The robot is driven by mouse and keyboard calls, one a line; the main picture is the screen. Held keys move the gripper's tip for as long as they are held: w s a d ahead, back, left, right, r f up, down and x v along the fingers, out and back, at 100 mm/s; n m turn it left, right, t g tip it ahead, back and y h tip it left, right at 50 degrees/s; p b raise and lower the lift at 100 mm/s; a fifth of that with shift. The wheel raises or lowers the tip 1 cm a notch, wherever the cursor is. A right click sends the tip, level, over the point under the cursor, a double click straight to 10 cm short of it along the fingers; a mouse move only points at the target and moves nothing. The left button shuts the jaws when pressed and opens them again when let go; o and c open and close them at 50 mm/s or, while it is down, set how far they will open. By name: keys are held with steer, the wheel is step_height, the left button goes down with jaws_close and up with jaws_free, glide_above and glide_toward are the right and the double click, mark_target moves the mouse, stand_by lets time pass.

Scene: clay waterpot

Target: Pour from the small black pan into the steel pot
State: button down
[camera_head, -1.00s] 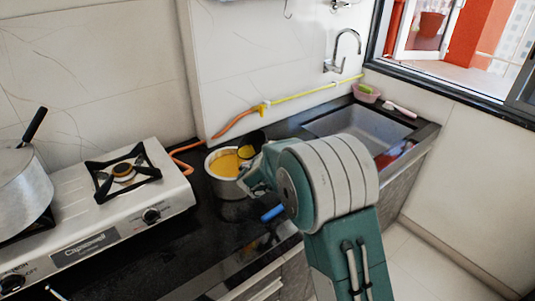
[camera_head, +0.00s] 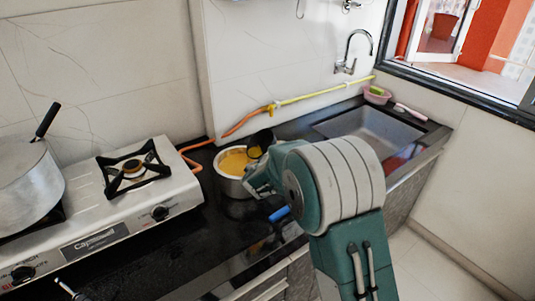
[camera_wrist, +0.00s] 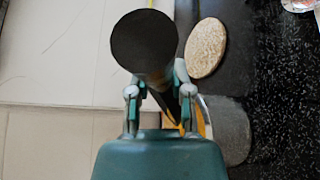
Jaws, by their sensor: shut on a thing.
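The steel pot (camera_head: 236,187) stands on the dark counter right of the stove, with yellow-orange contents showing inside. The small black pan (camera_head: 263,138) is tilted at the pot's right rim, partly over its opening. My gripper (camera_head: 258,178) is beside the pot's right side and is shut on the pan's handle. In the wrist view the black handle end (camera_wrist: 145,42) sits between my gripper's fingers (camera_wrist: 160,98). Part of the pot (camera_wrist: 228,130) shows behind at lower right. The pan's bowl is mostly hidden there. I cannot tell whether anything is flowing.
A stove (camera_head: 130,205) with a large pot (camera_head: 25,190) is at left. An orange and yellow hose (camera_head: 290,101) runs along the wall behind. A sink (camera_head: 370,130) is at right. A blue object (camera_head: 279,214) lies near the counter's front. A round tan disc (camera_wrist: 207,47) shows in the wrist view.

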steer(key=shift+s+a+r+n, duration=0.1)
steer(key=shift+a+r+n, duration=0.3)
steer(key=shift+r, duration=0.05)
steer(key=shift+a+t+h, duration=0.15)
steer(key=shift+t+h, duration=0.15)
stand_by(0.4)
steer(key=shift+s+a+r+n+t, duration=0.15)
steer(key=shift+a+r+n+t, duration=0.15)
steer(key=shift+a+n, duration=0.15)
steer(key=shift+d, duration=0.1)
stand_by(0.3)
steer(key=shift+s+a+r+n+t+h, duration=0.15)
steer(key=shift+a+r+n+t+h, duration=0.2)
steer(key=shift+a+n, duration=0.3)
steer(key=shift+a, duration=0.1)
stand_by(0.7)
steer(key=shift+s+a+r+n+t, duration=0.15)
steer(key=shift+a+r+n+t, duration=0.05)
steer(key=shift+a+n+t, duration=0.35)
stand_by(0.3)
